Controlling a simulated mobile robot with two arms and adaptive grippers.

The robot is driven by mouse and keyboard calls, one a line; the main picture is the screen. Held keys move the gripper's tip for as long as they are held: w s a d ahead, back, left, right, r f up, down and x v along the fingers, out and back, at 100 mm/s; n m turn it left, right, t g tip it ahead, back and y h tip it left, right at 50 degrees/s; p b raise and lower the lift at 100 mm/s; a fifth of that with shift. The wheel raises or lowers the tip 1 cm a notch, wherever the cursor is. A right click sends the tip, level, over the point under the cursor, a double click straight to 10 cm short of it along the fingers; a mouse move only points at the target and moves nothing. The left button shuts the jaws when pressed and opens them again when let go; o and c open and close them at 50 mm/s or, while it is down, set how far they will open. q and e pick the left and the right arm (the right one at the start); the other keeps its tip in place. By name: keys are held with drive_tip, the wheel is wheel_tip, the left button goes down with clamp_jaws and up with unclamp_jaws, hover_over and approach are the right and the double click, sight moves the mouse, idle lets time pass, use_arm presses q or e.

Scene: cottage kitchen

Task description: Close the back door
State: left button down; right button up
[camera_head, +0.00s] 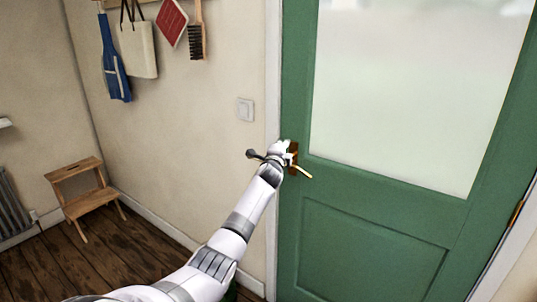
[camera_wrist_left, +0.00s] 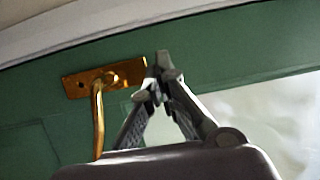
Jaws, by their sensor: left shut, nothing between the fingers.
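The back door (camera_head: 370,185) is green with a large frosted pane. Its left edge lies along the white frame, and I cannot tell whether a small gap is left. A brass lever handle (camera_head: 303,172) sits near that edge; it also shows in the left wrist view (camera_wrist_left: 98,115), on its brass plate (camera_wrist_left: 75,86). My left gripper (camera_head: 288,152) is up at the door beside the handle, partly covering the plate. In the left wrist view its fingers (camera_wrist_left: 160,62) are shut and empty, their tips beside the plate's end. I cannot tell whether they touch the door. My right gripper is out of view.
A light switch (camera_head: 245,110) is on the wall left of the door. A wooden step stool (camera_head: 85,190) stands by the radiator (camera_head: 14,205) at the left. A bag (camera_head: 138,48) and brush (camera_head: 196,35) hang on the wall. The floor (camera_head: 110,250) between is clear.

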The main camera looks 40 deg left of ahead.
use_arm(q)
drive_tip(key=s+d, duration=0.1)
drive_tip(key=s, duration=0.6)
drive_tip(key=shift+s+f, duration=0.2)
drive_tip(key=shift+f, duration=0.15)
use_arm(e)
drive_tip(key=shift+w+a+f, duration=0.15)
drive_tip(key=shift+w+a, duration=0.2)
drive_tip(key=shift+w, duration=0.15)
